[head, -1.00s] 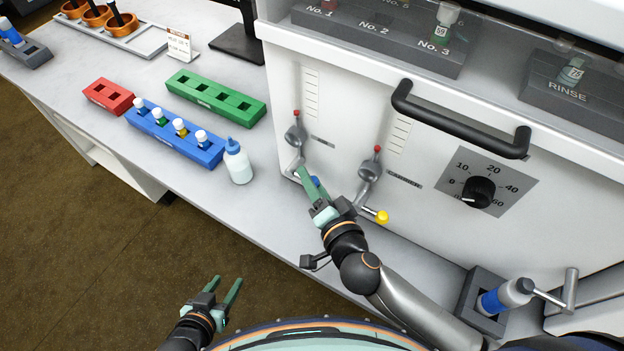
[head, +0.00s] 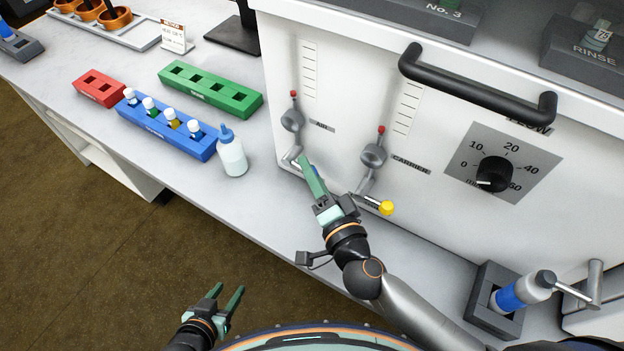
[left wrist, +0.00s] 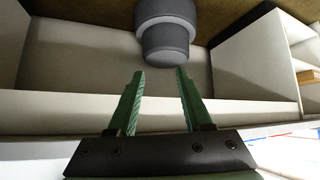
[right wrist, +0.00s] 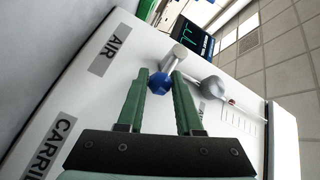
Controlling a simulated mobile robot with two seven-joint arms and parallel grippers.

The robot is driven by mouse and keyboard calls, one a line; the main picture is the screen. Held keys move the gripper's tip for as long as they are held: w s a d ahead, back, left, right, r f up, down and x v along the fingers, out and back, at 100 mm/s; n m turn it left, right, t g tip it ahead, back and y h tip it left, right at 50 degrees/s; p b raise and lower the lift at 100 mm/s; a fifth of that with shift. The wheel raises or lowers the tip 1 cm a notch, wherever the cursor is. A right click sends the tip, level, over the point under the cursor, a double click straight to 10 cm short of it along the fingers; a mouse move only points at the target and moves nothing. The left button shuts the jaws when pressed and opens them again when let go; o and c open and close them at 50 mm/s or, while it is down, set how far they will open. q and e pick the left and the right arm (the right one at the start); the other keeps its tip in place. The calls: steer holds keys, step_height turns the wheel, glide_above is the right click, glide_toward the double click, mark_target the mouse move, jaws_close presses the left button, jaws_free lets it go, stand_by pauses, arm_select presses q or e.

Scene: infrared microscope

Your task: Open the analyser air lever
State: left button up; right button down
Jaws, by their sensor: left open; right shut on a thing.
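The analyser's air lever has a blue knob (right wrist: 159,83) on a grey stem; in the head view only a bit of the knob (head: 316,171) shows behind my fingers. Above it sits the grey air valve body (head: 292,120), with the AIR label (head: 321,126) to its right. My right gripper (right wrist: 160,88) has the blue knob between its fingers and is shut on it; it also shows in the head view (head: 308,172). My left gripper (head: 228,292) is open and empty, low over the floor beside the bench; its fingers also show in the left wrist view (left wrist: 160,85).
The carrier lever (head: 386,207) with a yellow knob is close to the right of my right gripper. A black handle bar (head: 478,84) and a flow dial (head: 495,173) are on the panel. A white bottle (head: 231,156) and a blue vial rack (head: 165,130) stand on the bench left of the analyser.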

steer(key=b, duration=0.1)
steer(key=f+b, duration=0.2)
steer(key=shift+s+a+m+t+y, duration=0.15)
steer(key=shift+a+m+t+y, duration=0.15)
steer(key=shift+m+t, duration=0.1)
steer(key=shift+r, duration=0.2)
arm_select(q)
steer(key=shift+m+h, duration=0.3)
steer(key=shift+h, duration=0.1)
steer(key=w+d, duration=0.1)
steer(key=w+d+f, duration=0.1)
steer(key=d, duration=0.1)
steer(key=shift+w, duration=0.25)
arm_select(e)
steer(key=c, duration=0.9)
jaws_free()
steer(key=o, duration=0.4)
steer(key=shift+r, duration=0.15)
arm_select(q)
steer(key=shift+s+a+f, duration=0.1)
steer(key=shift+s+f, duration=0.15)
arm_select(e)
steer(key=shift+r, duration=0.1)
